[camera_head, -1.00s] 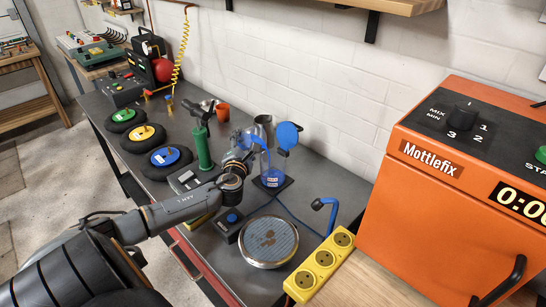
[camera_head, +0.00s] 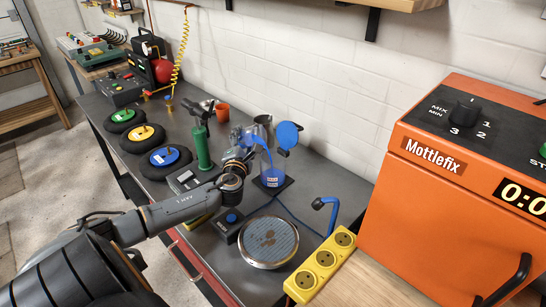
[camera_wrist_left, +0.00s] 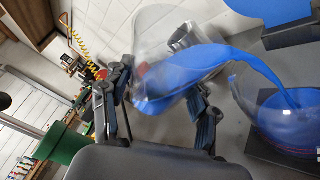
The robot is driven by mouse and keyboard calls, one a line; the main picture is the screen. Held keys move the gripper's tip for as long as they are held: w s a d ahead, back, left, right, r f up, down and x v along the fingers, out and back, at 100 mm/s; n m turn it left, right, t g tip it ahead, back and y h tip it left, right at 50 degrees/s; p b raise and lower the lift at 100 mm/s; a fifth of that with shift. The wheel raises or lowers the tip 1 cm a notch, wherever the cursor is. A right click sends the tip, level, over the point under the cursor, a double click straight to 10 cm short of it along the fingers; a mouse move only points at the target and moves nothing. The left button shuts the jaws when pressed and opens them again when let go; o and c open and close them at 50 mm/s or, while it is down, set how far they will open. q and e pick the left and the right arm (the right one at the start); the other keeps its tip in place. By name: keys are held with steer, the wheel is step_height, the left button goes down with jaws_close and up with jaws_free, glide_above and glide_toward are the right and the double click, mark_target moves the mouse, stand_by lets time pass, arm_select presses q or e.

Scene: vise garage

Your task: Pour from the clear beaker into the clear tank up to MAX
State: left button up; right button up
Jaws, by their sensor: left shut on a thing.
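My left gripper (camera_head: 243,158) is shut on the clear beaker (camera_head: 240,141) above the bench. In the left wrist view, the beaker (camera_wrist_left: 178,78) is tilted with blue liquid along its lower side. A blue stream runs from its lip into the clear tank (camera_head: 272,180). The tank stands upright on a dark base, just right of my gripper, with its round blue lid (camera_head: 287,134) raised behind it. In the left wrist view, blue liquid shows inside the tank (camera_wrist_left: 278,118). A label is on the tank's front, but I cannot read its MAX mark. My right gripper is not in view.
A green cylinder (camera_head: 202,148) and grey meter (camera_head: 184,181) stand left of my gripper. A round plate (camera_head: 268,241), yellow socket strip (camera_head: 320,266) and orange machine (camera_head: 450,190) are in front and right.

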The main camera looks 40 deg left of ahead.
arm_select(q)
steer(key=shift+d+r+m+t+y+b, duration=0.1)
steer(key=shift+r+m+t+y+b, duration=0.25)
steer(key=shift+r+m+b, duration=0.55)
stand_by(1.2)
steer(key=shift+w+d+r+m+t, duration=0.1)
steer(key=shift+d+m+t, duration=0.15)
steer(key=shift+d+m, duration=0.4)
stand_by(0.6)
